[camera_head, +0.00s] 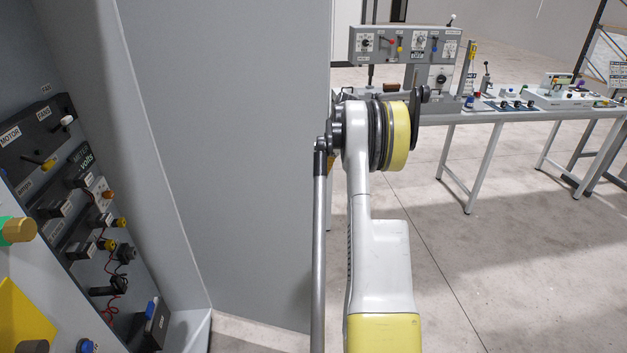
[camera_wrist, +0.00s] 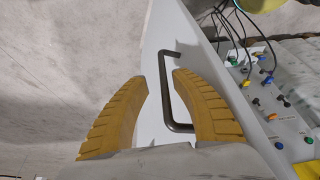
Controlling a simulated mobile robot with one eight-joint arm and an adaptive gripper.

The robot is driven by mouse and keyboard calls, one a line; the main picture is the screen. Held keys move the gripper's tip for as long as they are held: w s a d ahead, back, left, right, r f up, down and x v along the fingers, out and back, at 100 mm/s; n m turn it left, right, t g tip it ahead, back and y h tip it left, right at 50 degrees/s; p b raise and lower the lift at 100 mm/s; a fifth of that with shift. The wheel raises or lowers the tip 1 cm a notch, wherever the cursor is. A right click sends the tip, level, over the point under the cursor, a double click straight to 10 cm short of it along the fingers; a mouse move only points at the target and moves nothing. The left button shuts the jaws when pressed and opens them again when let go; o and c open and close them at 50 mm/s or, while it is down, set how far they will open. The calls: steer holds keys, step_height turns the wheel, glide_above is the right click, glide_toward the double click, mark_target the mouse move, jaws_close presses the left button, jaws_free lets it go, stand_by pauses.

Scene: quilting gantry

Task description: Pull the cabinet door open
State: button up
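The grey cabinet door (camera_head: 235,150) stands swung out from the cabinet (camera_head: 75,60) in the head view, so the cabinet's inside shows. In the wrist view, the door's pale face (camera_wrist: 158,50) shows as a narrow wedge and carries a dark, U-shaped metal handle (camera_wrist: 166,95). My gripper (camera_wrist: 161,80) has two curved yellow fingers, spread apart. The handle shows between them, nearer the right finger; I cannot tell whether either finger touches it. In the head view my arm reaches past the door's free edge, and the gripper and handle are hidden.
Inside the cabinet is a dark control panel (camera_head: 75,185) with knobs and red wires. A bench (camera_head: 455,117) with switches and instruments stands behind my arm. In the wrist view, a console (camera_wrist: 275,110) with coloured knobs and black cables lies at right. The floor (camera_head: 470,260) at right is clear.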

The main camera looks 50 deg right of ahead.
steer(key=v, duration=1.1)
steer(key=shift+r, duration=0.2)
steer(key=shift+s, duration=0.15)
